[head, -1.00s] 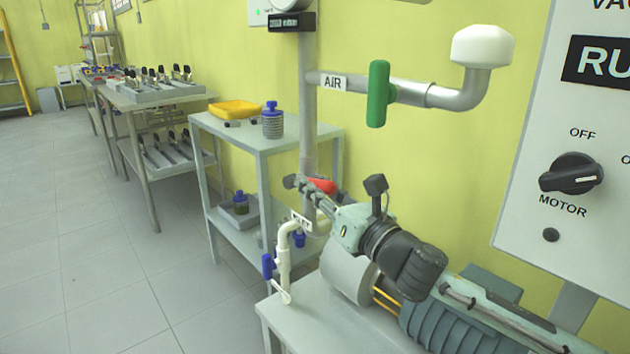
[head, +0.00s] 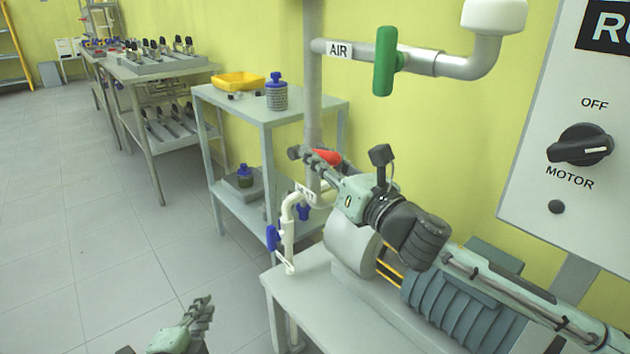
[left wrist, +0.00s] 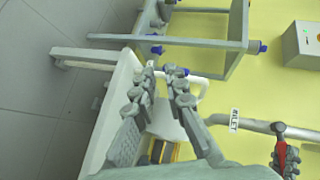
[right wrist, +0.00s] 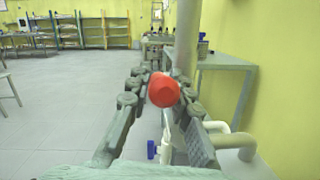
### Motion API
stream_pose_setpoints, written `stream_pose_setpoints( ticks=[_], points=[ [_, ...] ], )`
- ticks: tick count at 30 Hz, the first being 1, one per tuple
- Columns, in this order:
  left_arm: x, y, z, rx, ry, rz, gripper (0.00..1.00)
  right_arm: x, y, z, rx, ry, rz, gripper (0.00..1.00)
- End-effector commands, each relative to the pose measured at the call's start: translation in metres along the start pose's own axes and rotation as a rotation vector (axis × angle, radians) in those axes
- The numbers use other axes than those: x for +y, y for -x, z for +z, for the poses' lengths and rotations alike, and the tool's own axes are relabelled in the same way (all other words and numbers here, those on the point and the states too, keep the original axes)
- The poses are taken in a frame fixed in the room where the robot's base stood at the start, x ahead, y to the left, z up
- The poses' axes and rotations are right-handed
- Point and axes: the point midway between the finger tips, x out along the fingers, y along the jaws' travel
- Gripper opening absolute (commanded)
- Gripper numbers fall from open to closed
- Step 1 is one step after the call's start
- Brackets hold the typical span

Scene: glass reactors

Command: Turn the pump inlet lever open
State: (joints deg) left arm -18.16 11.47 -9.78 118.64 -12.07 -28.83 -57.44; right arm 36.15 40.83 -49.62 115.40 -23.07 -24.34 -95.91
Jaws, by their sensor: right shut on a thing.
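The pump inlet lever is a red handle (head: 328,157) by the grey vertical pipe, above the partly covered INLET label (head: 307,191). My right gripper (head: 312,162) is at the lever, its fingers closed around it. In the right wrist view the red lever end (right wrist: 164,90) sits between the two fingers. The left wrist view also shows the lever (left wrist: 281,157) beside the right fingers, with the INLET label (left wrist: 234,119) on the pipe. My left gripper (head: 206,302) is low over the floor, left of the pump table. Its fingers (left wrist: 161,75) are apart and empty.
A green lever (head: 385,61) is on the AIR pipe above. A blue-handled valve (head: 272,237) hangs on the white pipe below. The pump table (head: 312,302) is in front, the motor switch panel (head: 560,180) at right. A shelf table (head: 290,108) stands behind. Open floor lies left.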

Motion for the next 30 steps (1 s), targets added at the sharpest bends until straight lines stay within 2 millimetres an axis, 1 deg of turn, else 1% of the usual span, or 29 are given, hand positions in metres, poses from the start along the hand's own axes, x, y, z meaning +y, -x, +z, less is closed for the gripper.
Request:
stream_pose_setpoints(
  ticks=[1, 2, 3, 5, 6, 8, 9, 12, 16, 18, 21, 26, 30],
  points=[
    [-0.015, -0.011, -0.016, 0.054, -0.119, -0.082, 0.03, 0.001, 0.000, 0.001, -0.001, 0.000, 0.001, 0.00],
    [-0.024, -0.015, -0.027, 0.086, -0.197, -0.137, 0.00, 0.001, 0.000, 0.001, -0.001, 0.000, 0.001, 0.00],
    [-0.035, -0.020, -0.042, 0.124, -0.301, -0.213, 0.00, 0.001, 0.000, 0.000, -0.001, 0.000, 0.001, 0.00],
    [-0.051, -0.023, -0.064, 0.171, -0.454, -0.336, 0.00, 0.001, 0.000, 0.000, -0.001, 0.000, 0.001, 0.00],
    [-0.061, -0.023, -0.079, 0.197, -0.555, -0.421, 0.00, 0.001, 0.000, 0.000, 0.000, 0.000, 0.001, 0.00],
    [-0.074, -0.021, -0.101, 0.224, -0.696, -0.550, 0.00, 0.001, 0.000, 0.000, 0.000, 0.000, 0.001, 0.00],
    [-0.081, -0.017, -0.115, 0.236, -0.785, -0.636, 0.00, 0.001, 0.000, 0.000, 0.000, 0.000, 0.001, 0.00],
    [-0.093, -0.005, -0.143, 0.245, -0.968, -0.835, 0.00, 0.000, 0.000, 0.000, 0.000, 0.000, 0.001, 0.00],
    [-0.100, 0.011, -0.168, 0.230, -1.126, -1.037, 0.00, 0.000, 0.000, 0.000, 0.000, 0.000, 0.001, 0.00],
    [-0.101, 0.018, -0.176, 0.219, -1.177, -1.110, 0.00, 0.000, 0.000, 0.000, 0.000, 0.000, 0.001, 0.00],
    [-0.103, 0.024, -0.183, 0.207, -1.216, -1.171, 0.00, 0.000, 0.000, 0.000, 0.000, 0.000, 0.001, 0.00],
    [-0.112, 0.021, -0.195, 0.202, -1.228, -1.195, 0.00, 0.000, 0.000, 0.000, 0.001, -0.001, 0.001, 0.00],
    [-0.127, 0.009, -0.212, 0.202, -1.226, -1.194, 0.00, 0.000, 0.000, -0.001, 0.001, -0.001, 0.001, 0.00]
  ],
)
